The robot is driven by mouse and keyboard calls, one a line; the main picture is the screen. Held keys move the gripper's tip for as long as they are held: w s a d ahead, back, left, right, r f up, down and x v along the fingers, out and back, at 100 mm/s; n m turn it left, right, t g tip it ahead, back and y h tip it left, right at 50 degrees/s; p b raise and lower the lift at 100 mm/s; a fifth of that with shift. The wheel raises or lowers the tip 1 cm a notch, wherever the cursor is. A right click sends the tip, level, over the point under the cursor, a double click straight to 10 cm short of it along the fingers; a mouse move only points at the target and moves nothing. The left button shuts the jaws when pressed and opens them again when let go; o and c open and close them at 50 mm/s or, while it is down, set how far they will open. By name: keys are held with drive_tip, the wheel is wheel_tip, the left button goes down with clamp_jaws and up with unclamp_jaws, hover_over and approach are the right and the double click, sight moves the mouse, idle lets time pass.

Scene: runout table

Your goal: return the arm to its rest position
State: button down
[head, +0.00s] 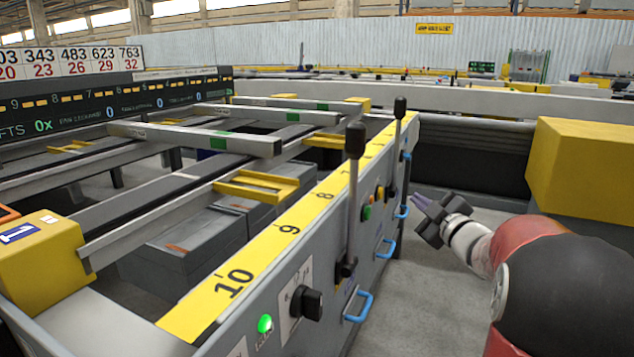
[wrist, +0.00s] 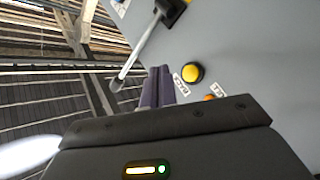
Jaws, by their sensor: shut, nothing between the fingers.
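My gripper (head: 421,201) is at the right of the head view, at the end of my red, black and white arm. It is clear of the table's panel, over the grey floor. Its purple-grey fingers also show in the wrist view (wrist: 157,86), side by side and shut with nothing between them. In the wrist view the picture is turned, with the panel at the upper right and the roof at the left.
A lever (head: 354,190) and a second lever (head: 397,150) stand up along the panel. Blue handles (head: 359,306) jut from its front. A yellow button (wrist: 193,73) is close to the fingers in the wrist view. A yellow block (head: 585,170) stands behind my arm.

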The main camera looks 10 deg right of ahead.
drive_tip(key=s+a+r+m+g+h+p, duration=0.4)
drive_tip(key=s+a+r+m+h+p, duration=0.15)
drive_tip(key=s+m+h, duration=0.35)
drive_tip(key=s+a+f+m+g+y+p, duration=0.1)
drive_tip(key=s+a+f+g+y, duration=0.1)
drive_tip(key=s, duration=0.6)
drive_tip(key=s+a+f+g+y+p, duration=0.1)
drive_tip(key=s+a+f+g+y, duration=0.1)
drive_tip(key=s+a, duration=0.5)
drive_tip(key=s+a+f+m+g+y+p, duration=0.1)
drive_tip(key=s+a+f+g, duration=0.3)
drive_tip(key=s, duration=0.5)
drive_tip(key=shift+s+a+f+m+g+y, duration=0.15)
drive_tip(key=shift+a+f+m+g+y, duration=0.15)
drive_tip(key=shift+f+g+y, duration=0.15)
drive_tip(key=shift+r, duration=0.15)
idle(0.9)
